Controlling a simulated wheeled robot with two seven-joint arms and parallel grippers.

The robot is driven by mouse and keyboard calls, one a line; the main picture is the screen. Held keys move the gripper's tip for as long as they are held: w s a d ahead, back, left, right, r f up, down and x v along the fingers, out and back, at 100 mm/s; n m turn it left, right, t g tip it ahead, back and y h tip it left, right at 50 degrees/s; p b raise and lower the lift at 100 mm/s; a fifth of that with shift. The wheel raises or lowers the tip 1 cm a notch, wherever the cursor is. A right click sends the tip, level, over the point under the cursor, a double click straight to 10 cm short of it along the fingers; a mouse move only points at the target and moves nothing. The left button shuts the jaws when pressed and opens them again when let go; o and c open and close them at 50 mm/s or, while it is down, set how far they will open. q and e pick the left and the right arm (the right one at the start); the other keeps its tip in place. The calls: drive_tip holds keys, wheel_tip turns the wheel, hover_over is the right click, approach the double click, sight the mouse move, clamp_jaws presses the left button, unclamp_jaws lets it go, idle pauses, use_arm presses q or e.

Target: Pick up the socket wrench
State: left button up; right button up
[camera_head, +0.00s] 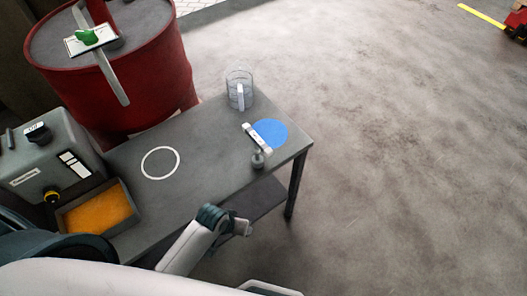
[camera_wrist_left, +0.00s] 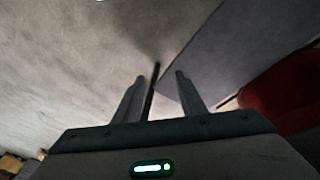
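A light metal bar tool with pale ends (camera_head: 257,137), which looks like the socket wrench, lies at the left edge of a blue disc (camera_head: 274,133) near the table's right end. A small dark grey cylindrical part (camera_head: 258,159) stands just below it. My left gripper (camera_head: 243,228) is in front of the table's front edge, apart from the tool. In the left wrist view the gripper (camera_wrist_left: 159,77) is open, with nothing between its fingers; the tool is not visible there. My right gripper is not in view.
A clear cup (camera_head: 239,92) with a pale object stands at the table's back edge. A white ring (camera_head: 160,163) marks the table's middle. An orange-filled tray (camera_head: 98,212), a grey box (camera_head: 45,160) and a red drum (camera_head: 150,75) are left.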

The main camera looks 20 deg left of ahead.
use_arm(q)
drive_tip(key=w+d+r+n+h, duration=0.1)
drive_tip(key=w+d+r, duration=0.25)
drive_tip(key=r, duration=0.25)
drive_tip(key=w+d+r, duration=0.2)
drive_tip(key=w+r, duration=0.2)
drive_tip(key=r, duration=0.1)
wheel_tip(320, 180, up, 27)
drive_tip(key=n+g+y+p, duration=0.1)
drive_tip(key=n+g+y, duration=0.2)
drive_tip(key=n, duration=0.6)
hover_over(258, 139)
drive_tip(key=shift+a, duration=0.1)
drive_tip(key=shift+f, duration=0.1)
wheel_tip(258, 139, down, 12)
drive_tip(key=p, duration=0.3)
drive_tip(key=shift+f, duration=0.1)
